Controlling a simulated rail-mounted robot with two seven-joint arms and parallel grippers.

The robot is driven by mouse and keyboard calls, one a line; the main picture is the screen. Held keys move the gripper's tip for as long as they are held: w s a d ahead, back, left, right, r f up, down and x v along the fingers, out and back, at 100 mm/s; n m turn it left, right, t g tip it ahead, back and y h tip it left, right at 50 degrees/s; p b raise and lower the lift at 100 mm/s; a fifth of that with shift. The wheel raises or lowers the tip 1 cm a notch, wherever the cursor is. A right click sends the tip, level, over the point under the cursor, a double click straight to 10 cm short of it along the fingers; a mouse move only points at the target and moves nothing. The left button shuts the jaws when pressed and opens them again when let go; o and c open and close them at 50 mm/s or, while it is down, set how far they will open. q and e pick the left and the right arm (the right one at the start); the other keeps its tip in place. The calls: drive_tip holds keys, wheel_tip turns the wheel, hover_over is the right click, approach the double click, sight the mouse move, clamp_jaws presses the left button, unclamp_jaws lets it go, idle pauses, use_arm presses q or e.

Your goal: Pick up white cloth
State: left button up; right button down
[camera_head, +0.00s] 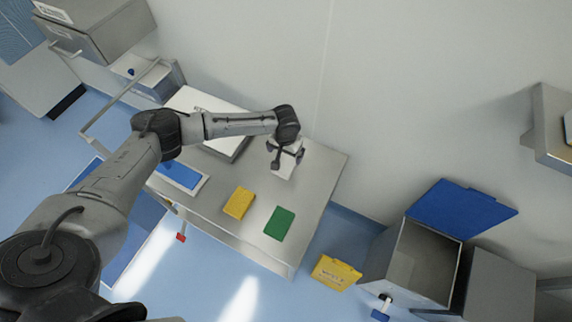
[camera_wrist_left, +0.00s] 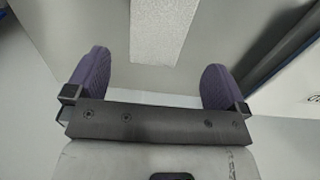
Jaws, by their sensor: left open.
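The white cloth (camera_head: 288,168) lies on the grey metal table (camera_head: 318,190), toward the wall side. My left gripper (camera_head: 285,155) is above it, pointing down, and hides part of it in the head view. In the left wrist view the white cloth (camera_wrist_left: 160,28) shows as a textured white strip beyond and between the two purple finger pads. My left gripper (camera_wrist_left: 155,85) is open, with nothing between its fingers. My right gripper is not in view.
A yellow cloth (camera_head: 239,203) and a green cloth (camera_head: 279,223) lie near the table's front edge. A blue item on a white tray (camera_head: 205,182) is left of them. A grey bin with a blue lid (camera_head: 460,207) stands right of the table, near a yellow sign (camera_head: 336,272).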

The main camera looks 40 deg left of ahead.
sight(286, 163)
use_arm(q)
drive_tip(key=shift+d+f+b, duration=0.15)
drive_tip(key=shift+f+b, duration=0.3)
drive_tip(key=shift+f, duration=2.7)
drive_tip(key=shift+c, duration=0.2)
drive_tip(key=c, duration=0.9)
